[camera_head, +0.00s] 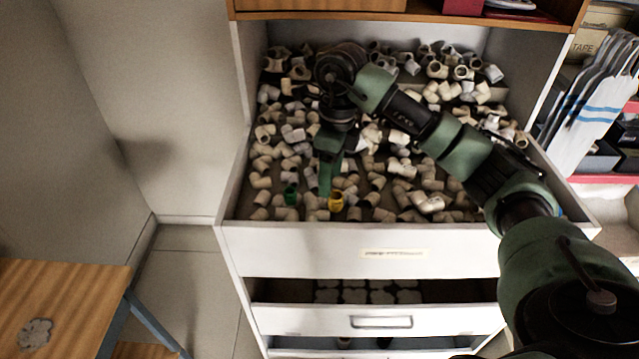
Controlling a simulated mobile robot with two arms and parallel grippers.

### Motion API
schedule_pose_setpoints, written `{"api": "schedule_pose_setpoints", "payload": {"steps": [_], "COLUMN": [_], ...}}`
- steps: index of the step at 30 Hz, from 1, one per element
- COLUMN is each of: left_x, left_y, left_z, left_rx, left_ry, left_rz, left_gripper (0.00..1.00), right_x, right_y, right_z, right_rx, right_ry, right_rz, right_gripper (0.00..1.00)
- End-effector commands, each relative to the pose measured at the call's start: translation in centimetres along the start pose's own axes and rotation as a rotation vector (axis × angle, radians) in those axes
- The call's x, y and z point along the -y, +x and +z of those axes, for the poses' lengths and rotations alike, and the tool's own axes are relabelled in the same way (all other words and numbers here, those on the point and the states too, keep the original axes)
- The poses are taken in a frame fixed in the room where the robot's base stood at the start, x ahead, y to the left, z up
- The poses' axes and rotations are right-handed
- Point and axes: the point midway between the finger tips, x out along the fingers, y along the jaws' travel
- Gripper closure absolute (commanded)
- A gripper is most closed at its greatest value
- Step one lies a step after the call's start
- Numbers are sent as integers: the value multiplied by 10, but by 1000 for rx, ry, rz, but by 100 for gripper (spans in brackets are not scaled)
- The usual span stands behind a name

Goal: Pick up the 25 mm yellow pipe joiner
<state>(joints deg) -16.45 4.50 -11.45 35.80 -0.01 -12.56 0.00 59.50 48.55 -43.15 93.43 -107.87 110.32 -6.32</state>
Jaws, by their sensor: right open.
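The yellow pipe joiner (336,200) lies among white fittings near the front edge of the open top drawer (300,240). My right arm reaches in from the right over the drawer. My right gripper (327,190) points down with its green fingers close beside the yellow joiner, just to its left. It is open, and nothing shows held in it. I cannot tell whether a finger touches the joiner. A green joiner (290,195) lies a little further left. My left gripper is out of view.
Many white fittings (430,205) fill the drawer around the gripper. A wooden shelf (410,17) overhangs the back. Lower drawers (380,322) stand partly open below. A wooden table (60,300) is at lower left, and bare floor lies between it and the drawers.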

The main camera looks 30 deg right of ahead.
Motion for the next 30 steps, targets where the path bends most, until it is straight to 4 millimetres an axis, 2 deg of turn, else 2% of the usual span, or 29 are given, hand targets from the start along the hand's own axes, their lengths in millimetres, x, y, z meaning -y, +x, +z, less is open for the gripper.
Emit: {"api": "schedule_pose_setpoints", "payload": {"steps": [2,5,8,12,16,21,25,29,30], "left_x": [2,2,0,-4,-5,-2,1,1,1], "left_y": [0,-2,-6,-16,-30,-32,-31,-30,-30], "left_z": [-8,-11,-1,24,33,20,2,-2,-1], "left_rx": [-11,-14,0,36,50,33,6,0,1], "left_ry": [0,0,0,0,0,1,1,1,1], "left_rz": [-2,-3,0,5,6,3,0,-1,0], "left_gripper": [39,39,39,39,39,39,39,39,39], "right_x": [9,11,11,9,7,8,9,9,9], "right_y": [-5,1,13,27,47,68,72,72,72], "right_z": [-10,-14,-14,-14,-13,-13,-14,-13,-13], "right_rx": [-38,-54,-53,-53,-53,-48,-47,-47,-47], "right_ry": [17,23,22,21,20,20,19,19,19], "right_rz": [-24,-30,-28,-26,-24,-27,-28,-28,-28], "right_gripper": [44,44,44,44,44,44,44,44,55]}}
